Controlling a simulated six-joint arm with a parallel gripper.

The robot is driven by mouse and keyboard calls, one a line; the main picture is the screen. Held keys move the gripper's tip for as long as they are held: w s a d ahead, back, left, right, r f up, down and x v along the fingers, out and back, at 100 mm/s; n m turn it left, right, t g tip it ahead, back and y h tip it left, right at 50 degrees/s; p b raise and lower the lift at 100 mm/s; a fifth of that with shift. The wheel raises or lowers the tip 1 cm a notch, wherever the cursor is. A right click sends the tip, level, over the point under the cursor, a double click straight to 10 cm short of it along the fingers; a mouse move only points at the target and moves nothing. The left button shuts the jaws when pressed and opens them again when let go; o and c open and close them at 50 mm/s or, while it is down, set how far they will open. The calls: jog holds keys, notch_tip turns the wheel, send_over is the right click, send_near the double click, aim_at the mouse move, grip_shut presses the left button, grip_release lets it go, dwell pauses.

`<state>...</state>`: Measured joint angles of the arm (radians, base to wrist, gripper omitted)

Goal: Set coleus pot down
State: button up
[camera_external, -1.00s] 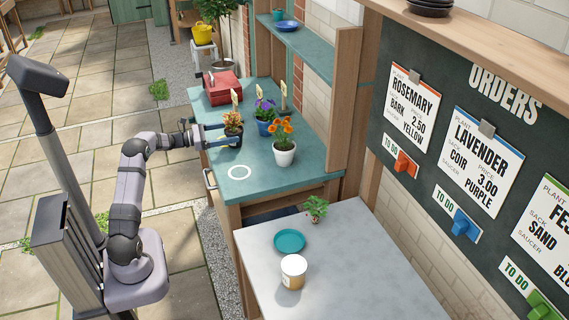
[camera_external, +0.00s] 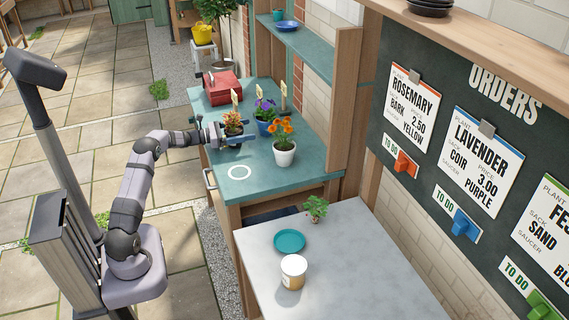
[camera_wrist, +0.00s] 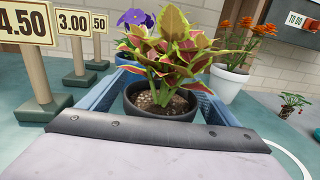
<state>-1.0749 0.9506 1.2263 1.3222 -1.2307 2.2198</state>
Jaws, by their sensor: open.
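The coleus (camera_external: 232,122), with red and yellow-green leaves, is in a dark pot at the left side of the teal bench (camera_external: 215,187). In the wrist view the dark pot (camera_wrist: 150,128) is upright and filled with brown soil. My gripper (camera_wrist: 160,108) is open, with one blue finger on either side of the pot. I cannot tell whether either finger touches it. The pot's base is hidden by my gripper's palm. In the external view my gripper (camera_external: 234,136) reaches in from the left at pot height.
A purple-flowered blue pot (camera_external: 265,127) and an orange-flowered white pot (camera_external: 285,155) stand close on the right. Price signs (camera_wrist: 79,42) stand at left in the wrist view. A red box (camera_external: 222,88) is behind. Bare bench lies in front, around a white ring (camera_external: 239,172).

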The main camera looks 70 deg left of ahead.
jog(key=shift+c, duration=0.7)
jog(key=c, duration=1.4)
jog(key=shift+o, duration=0.2)
jog(key=shift+r, duration=0.15)
notch_tip(320, 180, up, 10)
jog(key=b, duration=0.1)
